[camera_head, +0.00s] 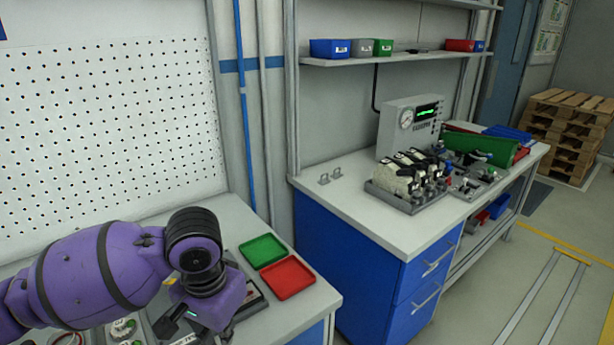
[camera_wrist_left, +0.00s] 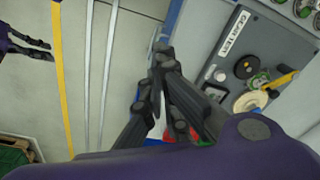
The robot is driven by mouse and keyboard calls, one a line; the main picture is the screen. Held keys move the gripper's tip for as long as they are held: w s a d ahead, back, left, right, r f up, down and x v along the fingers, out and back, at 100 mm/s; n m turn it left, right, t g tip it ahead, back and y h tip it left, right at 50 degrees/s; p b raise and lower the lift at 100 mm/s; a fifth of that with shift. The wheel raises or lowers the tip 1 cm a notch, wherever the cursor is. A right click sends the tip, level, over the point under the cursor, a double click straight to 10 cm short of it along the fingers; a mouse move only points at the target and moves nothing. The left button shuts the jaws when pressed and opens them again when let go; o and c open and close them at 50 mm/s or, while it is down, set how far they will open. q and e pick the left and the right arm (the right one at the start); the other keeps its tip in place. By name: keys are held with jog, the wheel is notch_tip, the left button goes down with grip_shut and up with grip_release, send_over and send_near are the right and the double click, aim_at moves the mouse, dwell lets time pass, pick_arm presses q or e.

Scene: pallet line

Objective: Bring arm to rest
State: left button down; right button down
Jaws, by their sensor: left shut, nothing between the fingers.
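My left arm, purple with black bands, comes in from the left in the head view and bends down over the near bench. Its fingers are hidden there behind the wrist. In the left wrist view my left gripper (camera_wrist_left: 160,75) has dark fingers, shut with nothing between them. It is above the bench edge, beside a grey panel (camera_wrist_left: 235,75) that carries small round parts and a yellow-handled tool. My right gripper (camera_wrist_left: 50,50) shows at the upper left of that view, over the floor. Its two dark fingers are small there, and I cannot tell their opening.
A green tray (camera_head: 263,250) and a red tray (camera_head: 287,278) lie on the near bench, right of my left wrist. A blue-fronted workbench (camera_head: 345,205) holds a gauge box (camera_head: 408,125) and a grey parts tray (camera_head: 400,202). Pallets (camera_head: 568,130) stand far right.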

pick_arm(q)
jog(key=d+f+n+t+h, duration=0.1)
jog(key=d+f+t+h, duration=0.15)
jog(key=d+f, duration=0.45)
jog(key=d+f+n+t+h, duration=0.1)
jog(key=d+f+t+h, duration=0.2)
jog(key=f, duration=0.8)
jog(key=s+a+f+n+t+y, duration=0.2)
jog(key=s+a+f+y, duration=0.3)
jog(key=s+a+f, duration=0.7)
jog(key=s+a, duration=0.1)
jog(key=s, duration=0.3)
jog(key=shift+a+f+t, duration=0.25)
jog(key=shift+a+t, duration=0.1)
jog(key=shift+a, duration=0.05)
jog(key=shift+s, duration=0.1)
